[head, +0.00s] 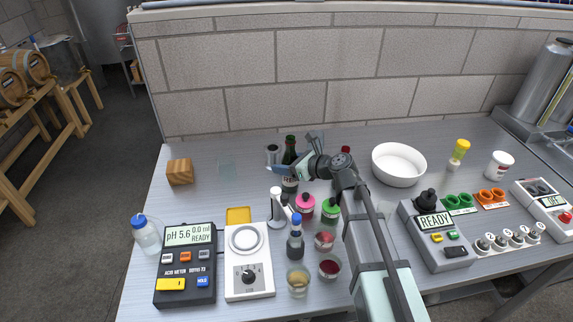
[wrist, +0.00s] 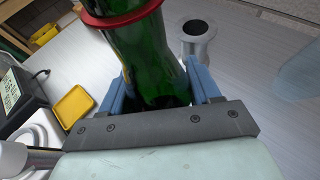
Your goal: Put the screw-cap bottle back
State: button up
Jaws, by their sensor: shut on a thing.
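A green glass bottle (head: 289,156) stands upright at the back middle of the table. In the wrist view the green bottle (wrist: 150,55) fills the space between the blue fingers, with a red ring around it near the top of the picture. My gripper (head: 288,171) is shut on this bottle, one finger on each side; it also shows in the wrist view (wrist: 154,88). The bottle's top is outside the wrist view. I cannot tell whether its base touches the table, as other items hide it.
A grey metal cylinder (head: 272,155) with a dark opening stands close beside the bottle. Pink-topped (head: 305,207) and green-topped (head: 330,211) containers and a blue-capped bottle (head: 295,240) stand in front. A white bowl (head: 399,178) is right; a wooden block (head: 180,172) is left.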

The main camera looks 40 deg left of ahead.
jog(key=shift+f, duration=0.3)
jog(key=o, duration=1.4)
jog(key=shift+c, duration=0.2)
jog(key=shift+d+r, duration=0.2)
jog(key=v, duration=1.1)
jog(key=shift+d, duration=0.35)
jog(key=shift+r, duration=0.1)
